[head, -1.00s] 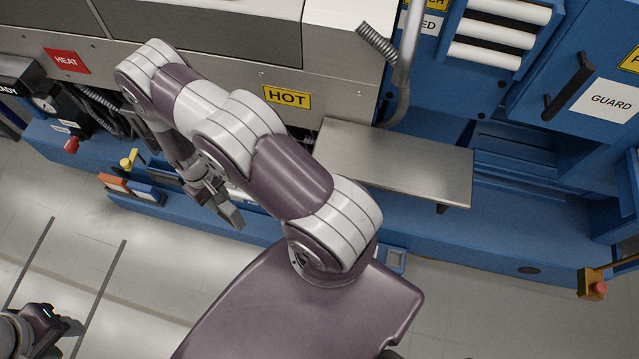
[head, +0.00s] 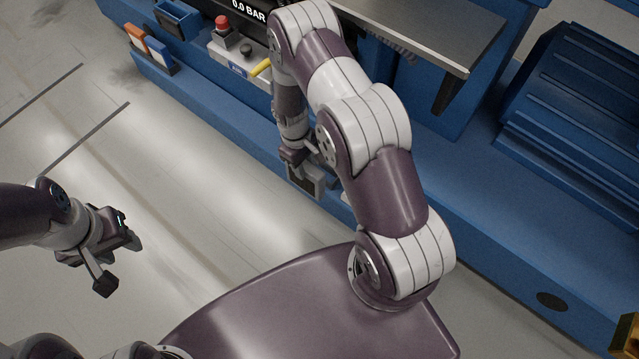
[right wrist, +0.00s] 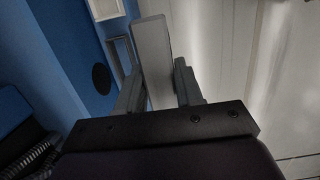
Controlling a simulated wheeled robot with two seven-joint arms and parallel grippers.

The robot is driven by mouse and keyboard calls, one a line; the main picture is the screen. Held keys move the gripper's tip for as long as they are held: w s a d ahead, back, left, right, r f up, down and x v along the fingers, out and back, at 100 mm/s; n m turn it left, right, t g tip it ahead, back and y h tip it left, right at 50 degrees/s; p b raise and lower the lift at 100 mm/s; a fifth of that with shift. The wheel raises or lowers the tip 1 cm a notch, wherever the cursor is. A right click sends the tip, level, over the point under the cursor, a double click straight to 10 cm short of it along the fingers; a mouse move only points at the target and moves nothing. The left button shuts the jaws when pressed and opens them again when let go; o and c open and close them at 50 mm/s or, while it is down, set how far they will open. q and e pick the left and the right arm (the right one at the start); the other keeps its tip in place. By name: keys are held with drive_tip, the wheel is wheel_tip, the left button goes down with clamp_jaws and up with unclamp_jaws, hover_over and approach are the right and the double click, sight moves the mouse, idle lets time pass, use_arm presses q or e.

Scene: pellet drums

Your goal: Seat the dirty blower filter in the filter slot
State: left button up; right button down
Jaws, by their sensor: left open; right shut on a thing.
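My right gripper (head: 312,178) is shut on a flat grey slab, the blower filter (head: 303,183), beside the blue machine base. In the right wrist view the filter (right wrist: 152,50) stands out between the two fingers (right wrist: 158,92). A light-rimmed rectangular opening (right wrist: 121,54) in the blue base, apparently the filter slot, lies just left of the filter there; the filter and a finger partly cover it. I cannot tell that the filter has entered it. My left gripper (head: 119,263) is open and empty over the floor at the left.
The blue machine base (head: 215,120) runs diagonally across. A red button (head: 222,23) and yellow lever (head: 262,67) stand behind my right arm. A metal shelf (head: 430,30) juts out above. Ribbed blue housing (head: 580,110) is at right. Floor at left is clear.

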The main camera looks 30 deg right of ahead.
drive_tip(key=w+d+f+b, duration=0.7)
drive_tip(key=d+f+b, duration=0.1)
drive_tip(key=f, duration=0.3)
drive_tip(key=shift+w+d, duration=0.25)
drive_tip(key=shift+w, duration=0.15)
drive_tip(key=c, duration=0.7)
unclamp_jaws()
drive_tip(key=shift+f, duration=0.15)
drive_tip(key=shift+c, duration=0.2)
wheel_tip(320, 180, up, 8)
drive_tip(key=w+p, duration=0.1)
drive_tip(key=p, duration=0.2)
drive_tip(key=shift+a+p, duration=0.2)
drive_tip(key=shift+p, duration=0.1)
drive_tip(key=shift+f, duration=0.1)
